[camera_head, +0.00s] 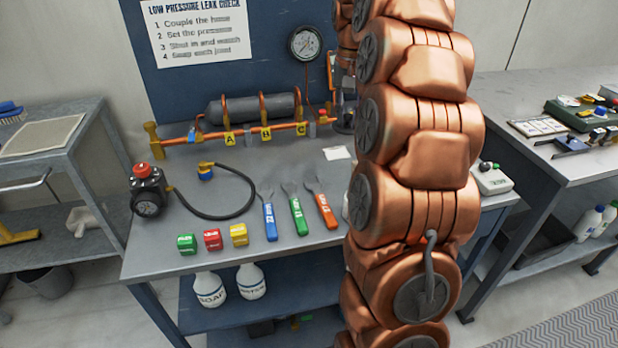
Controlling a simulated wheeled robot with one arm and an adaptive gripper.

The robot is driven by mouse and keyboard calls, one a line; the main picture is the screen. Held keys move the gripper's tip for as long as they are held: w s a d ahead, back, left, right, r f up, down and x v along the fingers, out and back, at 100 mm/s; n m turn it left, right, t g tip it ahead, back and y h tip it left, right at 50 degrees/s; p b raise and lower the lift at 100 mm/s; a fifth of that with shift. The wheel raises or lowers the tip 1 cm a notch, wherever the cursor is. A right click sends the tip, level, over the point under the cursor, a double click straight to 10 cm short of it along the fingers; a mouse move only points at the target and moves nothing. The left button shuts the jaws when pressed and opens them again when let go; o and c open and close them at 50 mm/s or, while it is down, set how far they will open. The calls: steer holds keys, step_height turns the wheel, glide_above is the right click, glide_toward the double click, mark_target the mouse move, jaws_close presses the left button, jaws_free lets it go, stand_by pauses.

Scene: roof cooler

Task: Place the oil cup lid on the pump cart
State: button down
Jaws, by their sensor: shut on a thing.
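I cannot pick out the oil cup lid in this view. A grey two-level cart (92,118) stands at the left, with a pale mat (42,136) on its top; it may be the pump cart, but no label shows. My copper-coloured arm fills the right of the middle and hides part of the bench behind it. My gripper does not show, so what it holds is not visible.
The workbench (300,171) carries a gauge regulator (148,190), a hose (215,215), coloured blocks (212,240), several wrenches (296,208) and a pipe rig (240,132). Bottles (210,288) stand below. Another bench (545,105) is at the right.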

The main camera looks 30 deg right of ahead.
mark_target(349, 125)
step_height(349, 125, down, 17)
steer(key=shift+s+d+f, duration=0.15)
stand_by(0.6)
steer(key=shift+f, duration=0.15)
steer(key=c, duration=1)
jaws_free()
steer(key=shift+c, duration=0.2)
step_height(349, 125, up, 12)
steer(key=shift+r, duration=0.15)
